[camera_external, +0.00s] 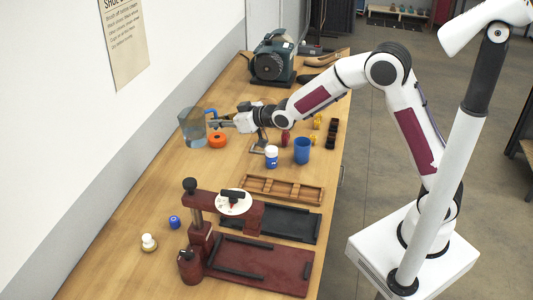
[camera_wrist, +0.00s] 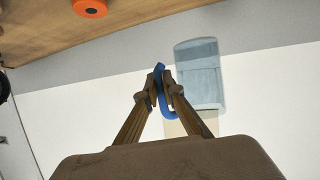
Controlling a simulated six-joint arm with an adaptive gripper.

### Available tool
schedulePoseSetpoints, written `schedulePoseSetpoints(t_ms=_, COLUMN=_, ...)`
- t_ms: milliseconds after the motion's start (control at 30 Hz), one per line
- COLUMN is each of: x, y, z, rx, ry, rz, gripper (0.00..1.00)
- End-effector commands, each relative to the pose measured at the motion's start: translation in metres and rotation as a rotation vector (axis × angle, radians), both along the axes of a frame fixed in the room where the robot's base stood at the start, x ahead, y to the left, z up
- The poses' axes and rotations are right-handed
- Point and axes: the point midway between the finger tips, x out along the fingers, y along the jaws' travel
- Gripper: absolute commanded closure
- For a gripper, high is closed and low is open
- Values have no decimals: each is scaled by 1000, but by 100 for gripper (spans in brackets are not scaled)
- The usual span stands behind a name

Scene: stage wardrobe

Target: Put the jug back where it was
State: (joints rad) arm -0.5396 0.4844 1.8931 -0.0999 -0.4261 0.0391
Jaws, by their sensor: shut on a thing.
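The jug (camera_external: 192,127) is clear and bluish, with a blue handle. My gripper (camera_external: 213,122) is shut on the handle, at the wall side of the workbench. In the wrist view the handle (camera_wrist: 161,90) sits between the fingertips, and the jug's body (camera_wrist: 199,72) shows beyond them against the pale wall. The jug looks roughly upright in the outside view. It appears to be held above the bench, but its exact height is hard to tell.
An orange ring-shaped thing (camera_external: 217,140) lies on the bench (camera_external: 130,215) close by the jug. A white and blue bottle (camera_external: 271,157) and a blue cup (camera_external: 302,150) stand to the right. A grinder-like machine (camera_external: 272,62) is at the back.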

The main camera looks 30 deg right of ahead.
Motion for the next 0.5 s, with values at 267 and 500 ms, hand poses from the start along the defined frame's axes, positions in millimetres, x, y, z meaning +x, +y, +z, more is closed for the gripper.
schedulePoseSetpoints(t_ms=267, x=1, y=-2, z=-33, rx=-3, ry=4, rz=-2, gripper=100)
schedulePoseSetpoints(t_ms=500, x=1, y=-2, z=-47, rx=-1, ry=1, rz=-3, gripper=100)
